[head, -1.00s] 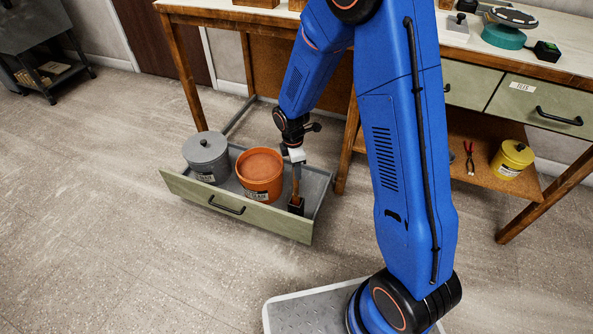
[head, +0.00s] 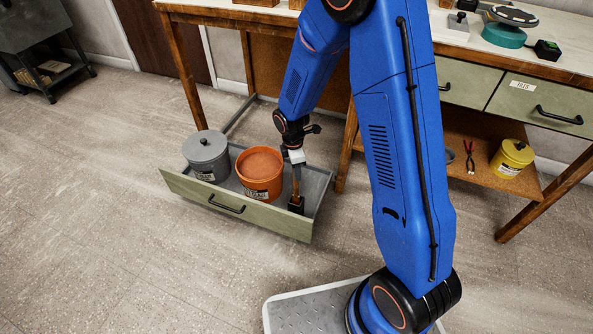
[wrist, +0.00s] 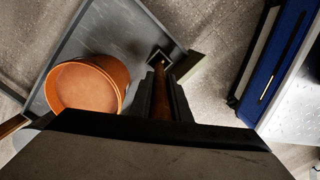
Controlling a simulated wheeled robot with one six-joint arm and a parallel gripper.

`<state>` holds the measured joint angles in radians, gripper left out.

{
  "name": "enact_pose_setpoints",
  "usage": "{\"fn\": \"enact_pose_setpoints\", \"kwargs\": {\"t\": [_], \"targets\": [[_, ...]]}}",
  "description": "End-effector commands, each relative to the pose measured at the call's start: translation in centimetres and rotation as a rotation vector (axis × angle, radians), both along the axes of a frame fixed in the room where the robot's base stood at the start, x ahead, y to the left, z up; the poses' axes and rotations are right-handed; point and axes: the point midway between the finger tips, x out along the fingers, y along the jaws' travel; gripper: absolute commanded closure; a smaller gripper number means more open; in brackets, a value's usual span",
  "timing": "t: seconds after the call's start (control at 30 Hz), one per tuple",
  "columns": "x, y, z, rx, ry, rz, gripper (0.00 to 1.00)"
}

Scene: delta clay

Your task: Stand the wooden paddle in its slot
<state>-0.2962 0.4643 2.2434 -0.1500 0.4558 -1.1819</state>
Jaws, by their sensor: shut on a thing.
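The wooden paddle (head: 296,188) hangs below my gripper (head: 296,166), which is shut on it over the right end of the open drawer. In the wrist view the brown paddle (wrist: 161,105) runs between the dark fingers (wrist: 162,92) toward a small dark square slot holder (wrist: 167,56). The same black holder (head: 296,205) stands in the drawer's right front corner in the head view. The paddle's lower end is at the holder's mouth, looking roughly upright. I cannot tell how deep it sits inside.
The drawer (head: 262,219) also holds an orange bucket (head: 260,188) close left of the paddle and a lidded grey bucket (head: 205,160) further left. A wooden table leg (head: 346,150) stands right of the drawer. The floor in front is clear.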

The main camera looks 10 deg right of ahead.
Motion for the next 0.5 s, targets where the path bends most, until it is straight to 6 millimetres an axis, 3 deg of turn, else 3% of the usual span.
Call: {"fn": "enact_pose_setpoints", "kwargs": {"t": [0.5], "targets": [[0.0, 0.01, -1.03, 0.0, -0.001, 0.0, 1.0]]}}
